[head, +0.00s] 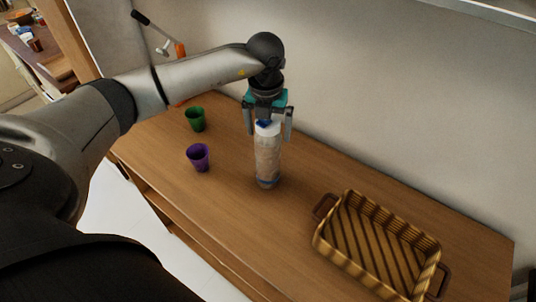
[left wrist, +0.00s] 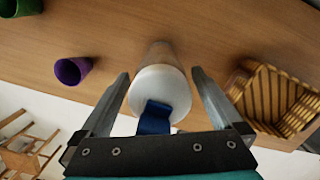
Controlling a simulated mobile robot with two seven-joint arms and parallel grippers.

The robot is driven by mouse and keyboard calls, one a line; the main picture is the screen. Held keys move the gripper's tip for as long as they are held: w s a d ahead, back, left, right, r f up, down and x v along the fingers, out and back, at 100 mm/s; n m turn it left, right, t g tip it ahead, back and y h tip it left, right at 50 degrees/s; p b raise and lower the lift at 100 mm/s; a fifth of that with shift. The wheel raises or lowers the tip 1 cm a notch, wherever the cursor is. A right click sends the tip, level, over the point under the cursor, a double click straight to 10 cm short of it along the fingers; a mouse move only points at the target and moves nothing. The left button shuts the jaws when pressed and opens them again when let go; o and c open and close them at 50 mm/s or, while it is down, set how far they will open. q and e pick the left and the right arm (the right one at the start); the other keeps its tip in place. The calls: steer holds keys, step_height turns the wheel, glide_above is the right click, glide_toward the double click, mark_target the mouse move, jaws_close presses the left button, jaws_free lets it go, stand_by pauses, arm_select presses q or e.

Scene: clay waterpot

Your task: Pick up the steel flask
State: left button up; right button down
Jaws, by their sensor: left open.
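A tall flask (head: 267,160) with a pale, mottled body and a white top stands upright on the wooden table. Something blue shows at its top. My left gripper (head: 268,126) points down over the flask's top, its two fingers apart on either side of it. In the left wrist view the flask's white top (left wrist: 158,88) lies between the open fingers of the left gripper (left wrist: 160,82), with gaps showing at both sides. A blue strap-like piece (left wrist: 155,118) is on the top near the gripper's palm. My right gripper is not in view.
A purple cup (head: 198,158) and a green cup (head: 195,119) stand on the wooden table (head: 225,215), left of the flask. A woven basket (head: 375,245) with handles sits at the right. A wall (head: 400,110) runs behind the table.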

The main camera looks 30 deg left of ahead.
arm_select(q)
jaws_close()
steer(key=shift+w+r, duration=0.1)
stand_by(0.6)
